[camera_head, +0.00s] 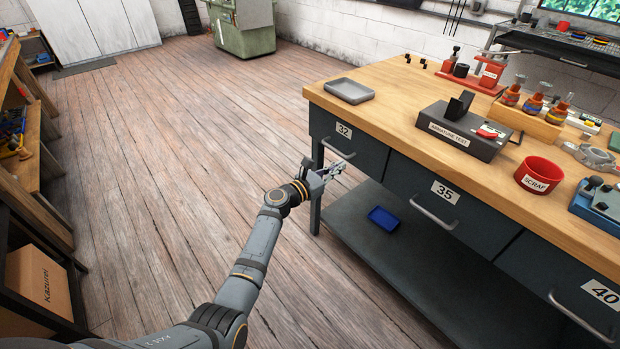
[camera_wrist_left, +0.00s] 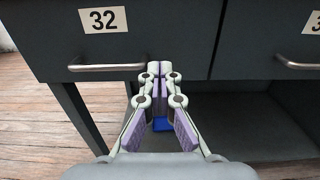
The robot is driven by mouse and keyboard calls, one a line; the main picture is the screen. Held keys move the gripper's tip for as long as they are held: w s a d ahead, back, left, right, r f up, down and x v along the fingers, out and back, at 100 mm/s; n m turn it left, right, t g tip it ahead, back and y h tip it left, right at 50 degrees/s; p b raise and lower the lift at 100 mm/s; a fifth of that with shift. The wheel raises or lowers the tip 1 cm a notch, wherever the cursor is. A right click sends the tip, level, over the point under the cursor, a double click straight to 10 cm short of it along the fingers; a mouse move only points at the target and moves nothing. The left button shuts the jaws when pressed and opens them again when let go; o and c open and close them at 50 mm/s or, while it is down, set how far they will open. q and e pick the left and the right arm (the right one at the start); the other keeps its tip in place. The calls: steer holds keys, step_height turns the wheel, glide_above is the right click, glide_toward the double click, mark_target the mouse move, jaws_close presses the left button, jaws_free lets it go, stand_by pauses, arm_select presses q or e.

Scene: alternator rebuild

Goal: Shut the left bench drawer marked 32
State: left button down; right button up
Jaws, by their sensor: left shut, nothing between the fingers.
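The left bench drawer marked 32 (camera_head: 345,142) is at the left end of the wooden workbench. Its dark front looks about flush with the bench front in the head view; I cannot tell whether a small gap is left. In the left wrist view the drawer front (camera_wrist_left: 170,35) fills the upper part, with its bar handle (camera_wrist_left: 107,67) at left. My left gripper (camera_head: 340,168) is shut and empty. Its fingertips (camera_wrist_left: 160,68) are in front of the drawer's lower edge, right of the handle; I cannot tell whether they touch. My right gripper is not in view.
Drawers marked 35 (camera_head: 436,200) and 40 (camera_head: 585,288) are to the right. A lower shelf (camera_head: 400,270) holds a blue tray (camera_head: 384,218). A grey tray (camera_head: 349,91) lies on the bench top. The floor left of the bench is clear; a shelf with a box (camera_head: 40,283) stands at far left.

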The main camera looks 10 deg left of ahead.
arm_select(q)
steer(key=v, duration=0.5)
steer(key=shift+s+a+f+p, duration=0.1)
steer(key=shift+s+f+p, duration=0.1)
steer(key=shift+s+p, duration=0.25)
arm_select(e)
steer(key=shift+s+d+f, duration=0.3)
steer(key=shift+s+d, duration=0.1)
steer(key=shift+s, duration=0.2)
